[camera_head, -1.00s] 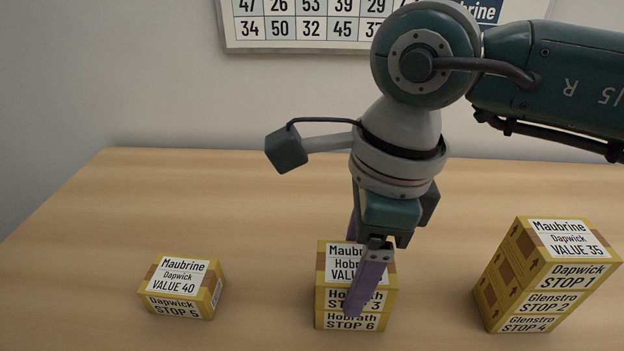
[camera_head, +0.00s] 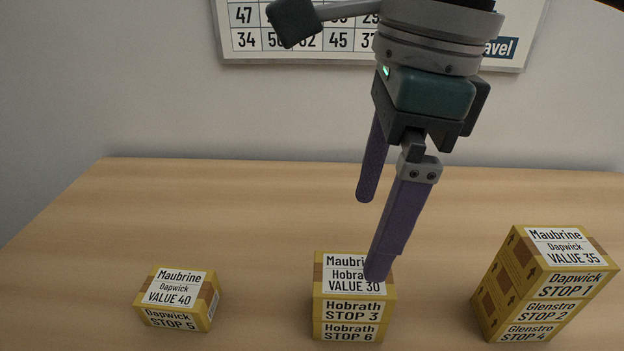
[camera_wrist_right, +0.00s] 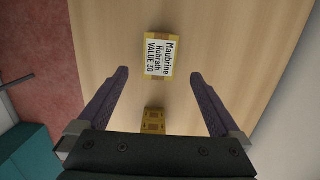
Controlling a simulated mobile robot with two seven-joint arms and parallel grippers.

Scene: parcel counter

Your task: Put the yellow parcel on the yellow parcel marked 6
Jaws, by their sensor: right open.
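In the head view a yellow parcel marked STOP 3 (camera_head: 351,311) lies on the yellow parcel marked STOP 6 (camera_head: 350,331), both labelled Hobrath. They form a two-high stack, upright and roughly aligned. My right gripper (camera_head: 372,240) is open and empty above this stack, its near finger overlapping the top label in the picture. The right wrist view shows the stack's top label, VALUE 30 (camera_wrist_right: 159,56), ahead of the open fingers (camera_wrist_right: 160,75), apart from them. My left gripper is in neither view.
A single yellow parcel marked STOP 5 (camera_head: 178,299) lies at the left. A taller stack marked STOP 1, 2 and 4 (camera_head: 546,284) stands at the right. The wooden counter (camera_head: 255,215) is bare between them. A number board (camera_head: 300,40) hangs on the wall behind.

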